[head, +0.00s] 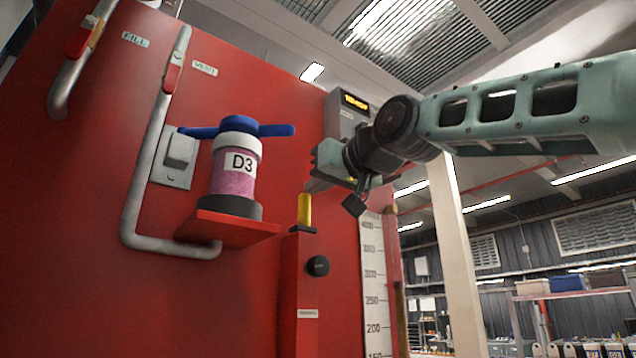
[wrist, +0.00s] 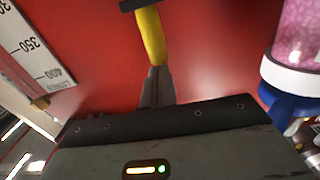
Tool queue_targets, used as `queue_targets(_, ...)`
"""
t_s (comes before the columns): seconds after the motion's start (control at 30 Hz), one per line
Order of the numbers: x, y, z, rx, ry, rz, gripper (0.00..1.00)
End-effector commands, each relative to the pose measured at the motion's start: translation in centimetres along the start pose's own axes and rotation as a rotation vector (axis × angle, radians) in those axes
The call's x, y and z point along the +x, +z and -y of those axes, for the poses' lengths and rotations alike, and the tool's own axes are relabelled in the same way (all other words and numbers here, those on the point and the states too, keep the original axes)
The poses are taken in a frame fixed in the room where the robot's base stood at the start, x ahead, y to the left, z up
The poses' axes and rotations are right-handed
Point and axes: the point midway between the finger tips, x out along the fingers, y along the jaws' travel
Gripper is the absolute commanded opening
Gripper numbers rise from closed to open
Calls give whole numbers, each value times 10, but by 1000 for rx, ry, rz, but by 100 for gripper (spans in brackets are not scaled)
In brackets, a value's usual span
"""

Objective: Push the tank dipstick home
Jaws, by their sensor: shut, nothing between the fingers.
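The tank dipstick shows as a yellow handle (head: 305,209) standing upright at the top of a red upright housing (head: 304,270) on the red tank's face. A black collar (head: 302,230) is at its foot; whether a gap remains there cannot be told. My gripper (head: 314,184) is just above the handle, a little to its right in the head view. In the wrist view the yellow handle (wrist: 150,38) ends right at the fingertips of my gripper (wrist: 157,76). The fingers are shut with nothing between them. Whether they touch the handle's end cannot be told.
A pink canister marked D3 (head: 234,182) with a blue-handled cap stands on a red shelf (head: 238,229) to the left. A level scale (head: 374,285) is to the right. A black knob (head: 318,266) sits below the handle, and a display box (head: 345,112) is behind my gripper.

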Motion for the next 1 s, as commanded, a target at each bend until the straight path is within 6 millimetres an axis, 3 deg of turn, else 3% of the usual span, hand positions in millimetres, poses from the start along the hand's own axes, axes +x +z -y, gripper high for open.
queue_targets(0.57, 1, 6, 0, 1, 0, 7, 0)
queue_targets(1.0, 0, -42, -1, 0, 1, -2, 0)
